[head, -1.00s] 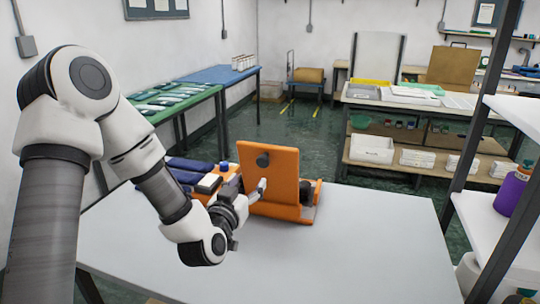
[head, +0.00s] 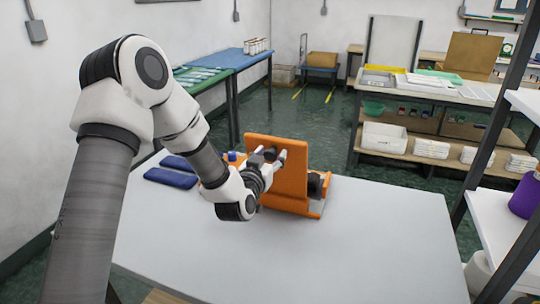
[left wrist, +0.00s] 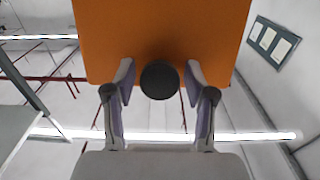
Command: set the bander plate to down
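The orange bander plate (head: 290,190) stands up, slightly tilted, on its orange base at the back of the white table. A dark round knob (head: 270,154) sticks out of its near face; in the left wrist view the knob (left wrist: 160,80) lies in front of the orange plate (left wrist: 160,30). My left gripper (head: 273,158) is at the knob, its fingers on either side. In the left wrist view my left gripper (left wrist: 160,74) is open, with a small gap between each finger and the knob. My right gripper is not in view.
The white table (head: 340,245) is clear in front and to the right. Dark blue folded pieces (head: 171,177) lie left of the bander. A dark-framed shelf (head: 500,205) stands at the right, and a green-topped table (head: 193,77) stands behind at the left.

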